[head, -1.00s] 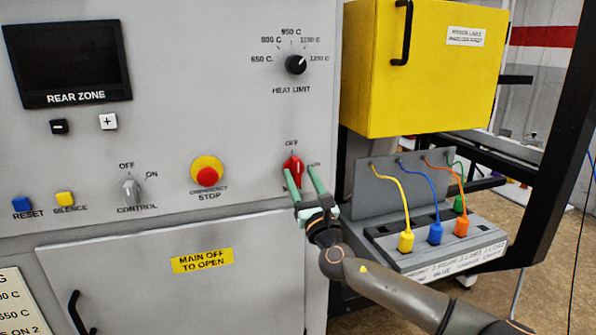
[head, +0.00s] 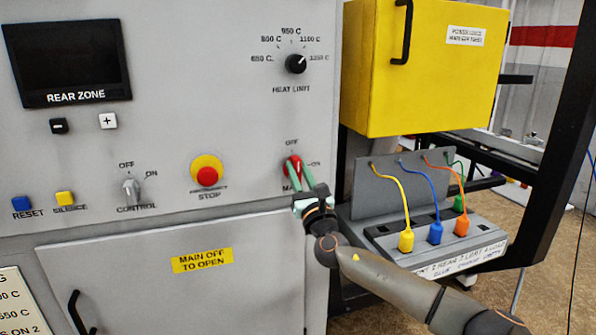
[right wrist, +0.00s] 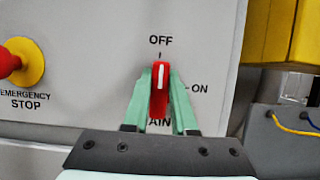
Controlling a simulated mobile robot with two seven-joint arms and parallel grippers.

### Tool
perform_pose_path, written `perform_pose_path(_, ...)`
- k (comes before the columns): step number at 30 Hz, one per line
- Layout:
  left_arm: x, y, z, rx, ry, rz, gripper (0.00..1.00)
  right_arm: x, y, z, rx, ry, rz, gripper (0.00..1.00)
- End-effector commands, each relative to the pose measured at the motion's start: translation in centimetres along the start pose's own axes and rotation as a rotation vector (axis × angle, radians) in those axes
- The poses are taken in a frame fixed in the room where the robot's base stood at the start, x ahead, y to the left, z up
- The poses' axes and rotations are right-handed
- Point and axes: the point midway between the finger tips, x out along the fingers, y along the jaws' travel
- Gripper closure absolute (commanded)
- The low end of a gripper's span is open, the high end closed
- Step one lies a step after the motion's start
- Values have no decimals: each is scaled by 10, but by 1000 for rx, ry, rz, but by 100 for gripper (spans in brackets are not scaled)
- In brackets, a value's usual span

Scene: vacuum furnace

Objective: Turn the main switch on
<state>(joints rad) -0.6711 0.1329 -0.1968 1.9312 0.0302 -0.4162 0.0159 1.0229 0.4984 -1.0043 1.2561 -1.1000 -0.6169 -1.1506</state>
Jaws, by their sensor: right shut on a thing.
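The main switch (head: 293,168) is a red rotary knob at the lower right of the grey furnace panel. In the right wrist view the red knob (right wrist: 159,88) stands upright, its white mark towards OFF; ON is printed to its right. My right gripper (head: 293,176) is at the knob, and its green fingers are shut on it from both sides. In the right wrist view the gripper (right wrist: 160,98) has one finger on each side of the knob. The label below is partly hidden by the gripper. My left gripper is not in view.
The emergency stop (head: 207,176) is left of the switch, with the control knob (head: 131,189) farther left. The heat limit knob (head: 296,64) is above. A yellow box (head: 425,75) and coloured plugs (head: 435,232) on a grey socket unit are at the right.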

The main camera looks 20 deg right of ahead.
Motion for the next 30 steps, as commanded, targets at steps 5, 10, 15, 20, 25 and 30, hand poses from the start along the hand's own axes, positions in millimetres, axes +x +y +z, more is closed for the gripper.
perform_pose_path(5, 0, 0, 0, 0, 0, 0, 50, 0, 0, 0, -1, 0, -1, 100)
perform_pose_path(10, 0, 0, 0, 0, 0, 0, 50, 0, -1, 0, -1, 0, -1, 100)
perform_pose_path(15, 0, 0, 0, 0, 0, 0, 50, 0, -1, 0, 3, 0, -3, 100)
perform_pose_path(20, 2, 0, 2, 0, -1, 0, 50, 0, 0, -1, 34, 1, -15, 100)
perform_pose_path(25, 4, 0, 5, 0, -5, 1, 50, -1, -1, -2, 113, 1, -48, 100)
perform_pose_path(30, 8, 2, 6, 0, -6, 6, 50, -1, -1, -2, 239, 1, -98, 100)
